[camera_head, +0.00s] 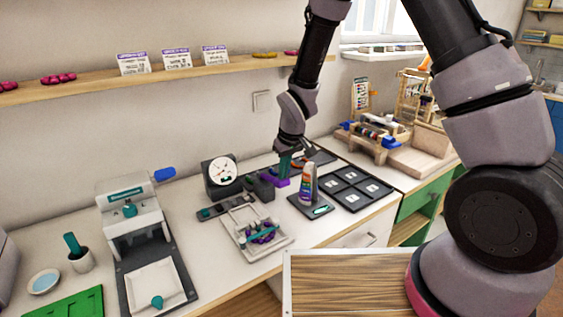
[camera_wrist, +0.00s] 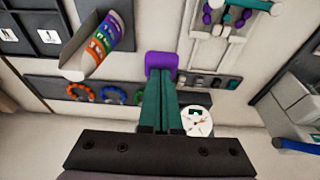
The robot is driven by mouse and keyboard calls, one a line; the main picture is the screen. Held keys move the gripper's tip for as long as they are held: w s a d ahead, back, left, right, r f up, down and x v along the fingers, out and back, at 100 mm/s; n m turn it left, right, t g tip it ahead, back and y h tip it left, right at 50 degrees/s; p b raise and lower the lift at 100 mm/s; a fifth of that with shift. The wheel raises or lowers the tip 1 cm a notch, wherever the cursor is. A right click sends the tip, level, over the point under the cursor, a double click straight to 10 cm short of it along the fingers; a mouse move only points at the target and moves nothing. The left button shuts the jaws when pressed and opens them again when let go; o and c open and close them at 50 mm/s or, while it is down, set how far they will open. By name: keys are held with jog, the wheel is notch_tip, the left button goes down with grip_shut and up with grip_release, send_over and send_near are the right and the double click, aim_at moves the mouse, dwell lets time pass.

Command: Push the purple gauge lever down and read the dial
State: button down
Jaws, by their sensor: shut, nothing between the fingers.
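The gauge (camera_head: 222,174) is a dark block with a white round dial on the workbench. Its dial face also shows in the wrist view (camera_wrist: 197,121), with a red needle, but its marks are too small to read. The purple lever (camera_head: 275,181) is to the right of the dial, and its purple end also shows in the wrist view (camera_wrist: 161,61). My gripper (camera_head: 284,172) points down at the lever with its teal fingers shut and empty. In the wrist view the fingertips (camera_wrist: 160,80) meet the edge of the purple end; I cannot tell whether they touch it.
A striped bottle (camera_head: 307,183) stands on a dark pad just right of the lever. A black compartment tray (camera_head: 352,181) lies beyond it. A pale bead board (camera_head: 276,243) lies in front. A shelf (camera_head: 100,82) runs along the wall.

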jog(key=shift+t+y, duration=0.5)
jog(key=shift+t, duration=0.2)
jog(key=f, duration=0.3)
jog(key=s+d+f, duration=0.1)
jog(key=f, duration=0.2)
jog(key=s+f, duration=0.1)
jog(key=f, duration=0.2)
jog(key=shift+s+d, duration=0.2)
jog(key=shift+d, duration=0.05)
jog(key=shift+s+d+f, duration=0.1)
jog(key=shift+s+f, duration=0.05)
jog(key=shift+f, duration=0.2)
